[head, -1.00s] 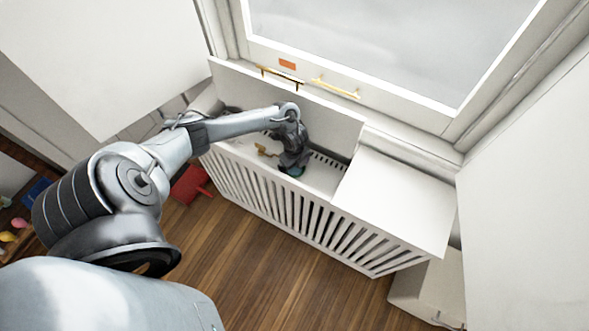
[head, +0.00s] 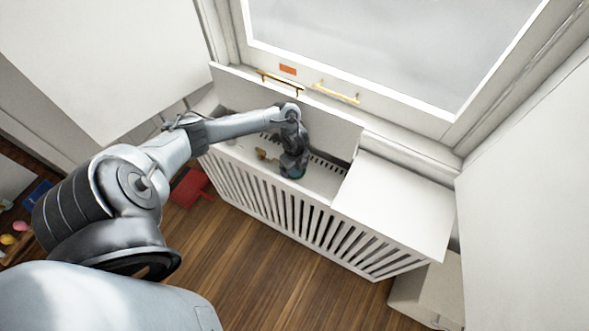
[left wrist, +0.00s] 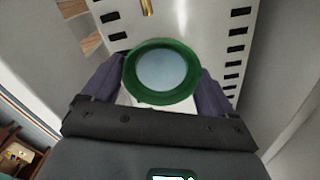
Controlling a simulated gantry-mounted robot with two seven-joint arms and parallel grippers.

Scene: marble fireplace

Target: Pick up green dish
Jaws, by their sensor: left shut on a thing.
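The green dish is a round green ring with a pale blue-grey middle, seen in the left wrist view (left wrist: 187,84). My left gripper (left wrist: 160,88) is shut on the dish, with a dark finger on each side of it. In the head view, my left gripper (head: 291,172) is down inside the open part of the white slatted radiator cover (head: 260,192). Only a sliver of green shows at its tip there; the arm hides the rest. My right gripper is not in view.
A raised white panel stands behind the opening, and a closed white top (head: 395,205) lies to its right. A brass fitting (head: 264,154) is inside the cover. A red object (head: 190,187) lies on the wooden floor. Window handles (head: 336,92) are above.

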